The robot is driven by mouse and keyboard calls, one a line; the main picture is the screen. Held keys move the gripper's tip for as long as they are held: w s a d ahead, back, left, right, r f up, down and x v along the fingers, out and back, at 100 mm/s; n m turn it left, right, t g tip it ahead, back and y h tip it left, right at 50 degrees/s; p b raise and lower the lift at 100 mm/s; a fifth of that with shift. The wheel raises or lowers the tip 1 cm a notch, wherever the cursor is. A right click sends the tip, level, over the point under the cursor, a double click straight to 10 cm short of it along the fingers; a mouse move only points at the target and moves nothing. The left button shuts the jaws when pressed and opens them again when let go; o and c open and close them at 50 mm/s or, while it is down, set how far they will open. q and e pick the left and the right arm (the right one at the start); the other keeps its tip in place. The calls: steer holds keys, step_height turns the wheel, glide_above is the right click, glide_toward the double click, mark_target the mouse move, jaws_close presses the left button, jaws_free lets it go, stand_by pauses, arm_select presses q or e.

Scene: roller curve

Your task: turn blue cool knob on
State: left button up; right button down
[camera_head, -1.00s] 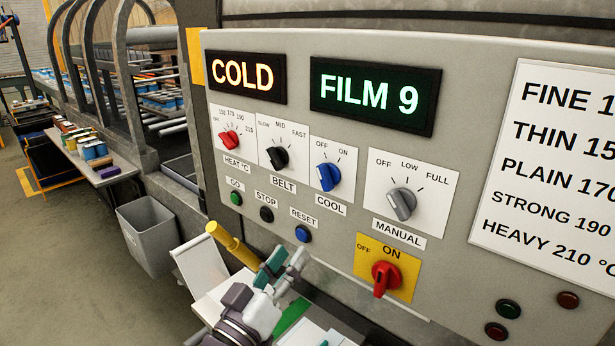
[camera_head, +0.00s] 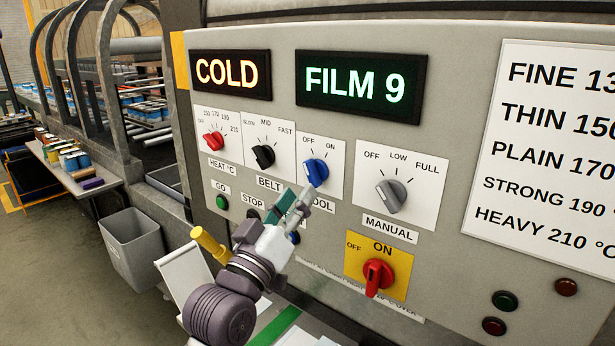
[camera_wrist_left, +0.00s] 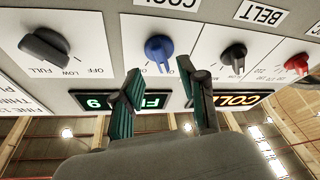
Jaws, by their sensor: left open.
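The blue COOL knob (camera_head: 317,172) sits on a white plate marked OFF and ON on the grey panel. Its pointer appears turned up and left, toward OFF. My left gripper (camera_head: 299,199) is just below and in front of it, open, fingers aimed up at the knob, and it partly covers the COOL label. In the left wrist view, which shows the panel upside down, the blue knob (camera_wrist_left: 158,50) lies just beyond the gap between the open fingertips (camera_wrist_left: 158,74). No contact is visible. My right gripper is not in view.
The black BELT knob (camera_head: 263,156) and red HEAT knob (camera_head: 213,141) are left of the blue knob. The grey MANUAL knob (camera_head: 391,196) is to its right. A red switch (camera_head: 377,275) on a yellow plate is lower right. A yellow-tipped part (camera_head: 210,243) stands lower left.

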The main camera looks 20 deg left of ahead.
mark_target(310, 178)
arm_select(q)
steer(key=p+x, duration=0.1)
steer(key=x, duration=0.3)
steer(key=shift+w+r, duration=0.15)
steer(key=shift+w, duration=0.25)
jaws_close()
